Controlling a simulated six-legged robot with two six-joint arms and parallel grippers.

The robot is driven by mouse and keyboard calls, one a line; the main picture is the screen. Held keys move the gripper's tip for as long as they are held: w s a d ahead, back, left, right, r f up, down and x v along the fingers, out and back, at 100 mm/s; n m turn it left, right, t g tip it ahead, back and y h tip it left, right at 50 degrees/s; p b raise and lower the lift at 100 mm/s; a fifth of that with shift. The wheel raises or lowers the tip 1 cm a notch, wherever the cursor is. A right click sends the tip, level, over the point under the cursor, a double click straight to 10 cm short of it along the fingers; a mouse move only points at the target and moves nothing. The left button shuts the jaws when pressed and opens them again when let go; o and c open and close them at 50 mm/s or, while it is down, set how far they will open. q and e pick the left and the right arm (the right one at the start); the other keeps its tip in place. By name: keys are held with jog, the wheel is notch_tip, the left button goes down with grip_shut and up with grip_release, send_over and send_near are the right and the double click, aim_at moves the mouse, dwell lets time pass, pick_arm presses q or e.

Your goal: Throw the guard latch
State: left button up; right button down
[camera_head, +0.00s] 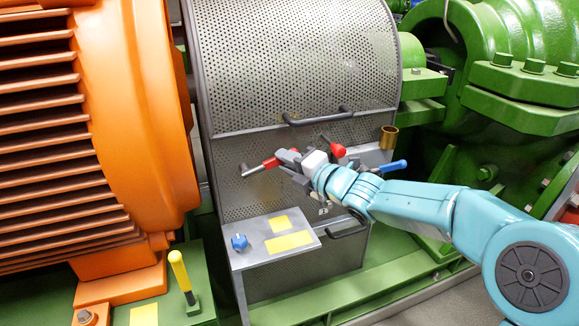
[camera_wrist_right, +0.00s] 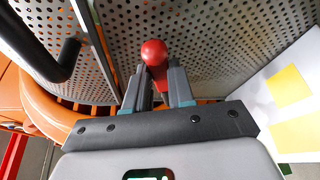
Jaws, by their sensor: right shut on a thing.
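The guard latch is a lever with a red grip (camera_head: 271,162) on the front of the perforated grey guard (camera_head: 300,60), just below the seam between its upper and lower parts. A grey arm runs left from the grip. My right gripper (camera_head: 287,159) reaches in from the right and is shut on the red grip. In the right wrist view, the grip's round red end (camera_wrist_right: 154,52) stands up between the two fingers (camera_wrist_right: 163,88). The fingers partly hide the grip. My left gripper is not in view.
A black bar handle (camera_head: 318,117) sits just above the gripper. A red-knobbed lever (camera_head: 338,150), a blue handle (camera_head: 391,167) and a brass cup (camera_head: 389,137) are close by. Below is a panel (camera_head: 255,243) with a blue knob. An orange motor (camera_head: 150,100) stands left.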

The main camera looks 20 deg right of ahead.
jog(key=r+n, duration=0.1)
jog(key=a+r+n+p, duration=0.1)
jog(key=shift+r+g+h, duration=0.3)
jog(key=shift+g+h, duration=0.1)
jog(key=shift+a+r+n+h+p, duration=0.45)
jog(key=shift+r+n, duration=0.1)
jog(key=shift+n, duration=0.35)
jog(key=shift+a+r+n+g+h+p, duration=0.3)
jog(key=shift+a+r+n+h+p, duration=0.2)
jog(key=shift+n, duration=0.2)
jog(key=shift+s+a+r+n+h+p, duration=0.1)
jog(key=shift+a+r+n+h+p, duration=0.45)
jog(key=shift+a+n, duration=0.4)
jog(key=a+n, duration=0.1)
jog(key=a+r+n+h+p, duration=0.1)
jog(key=a, duration=0.1)
jog(key=shift+n+h, duration=0.25)
jog(key=shift+h, duration=0.05)
jog(key=shift+s+a+n+h+p, duration=0.1)
jog(key=shift+a+n+h+p, duration=0.2)
jog(key=shift+a+n+h, duration=0.3)
jog(key=shift+a+g, duration=0.1)
jog(key=shift+g, duration=0.2)
jog(key=c, duration=1)
grip_release()
jog(key=shift+o, duration=0.2)
